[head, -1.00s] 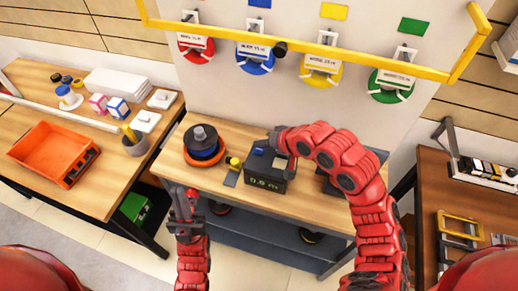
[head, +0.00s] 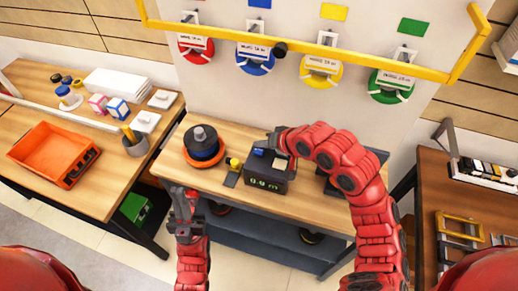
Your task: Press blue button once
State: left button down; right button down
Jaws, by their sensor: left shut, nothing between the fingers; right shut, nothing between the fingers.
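A black box with a green lit display (head: 266,184) stands on the middle wooden table. A small blue button (head: 258,152) shows on its top, near the back left. My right gripper (head: 272,144) is shut and points down at the top of the box, right beside the blue button. I cannot tell whether its tip touches the button. My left gripper (head: 183,212) is shut and empty in front of the table's left front edge, well away from the box.
A yellow button on a small dark plate (head: 233,171) lies left of the box. A spool with an orange base (head: 203,147) stands further left. A dark device (head: 332,184) is partly hidden behind my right arm. Coloured reels (head: 255,58) hang behind a yellow rail (head: 310,54).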

aim_at(261, 153)
dwell(0.7)
jog(key=shift+f, duration=0.4)
jog(key=shift+f+b, duration=0.4)
jog(key=shift+f, duration=0.15)
dwell(0.5)
jog(key=shift+r, duration=0.15)
jog(key=shift+r+p, duration=0.7)
jog(key=shift+r, duration=0.15)
jog(key=shift+r+p, duration=1.75)
jog(key=shift+r, duration=0.8)
jog(key=shift+f, duration=0.1)
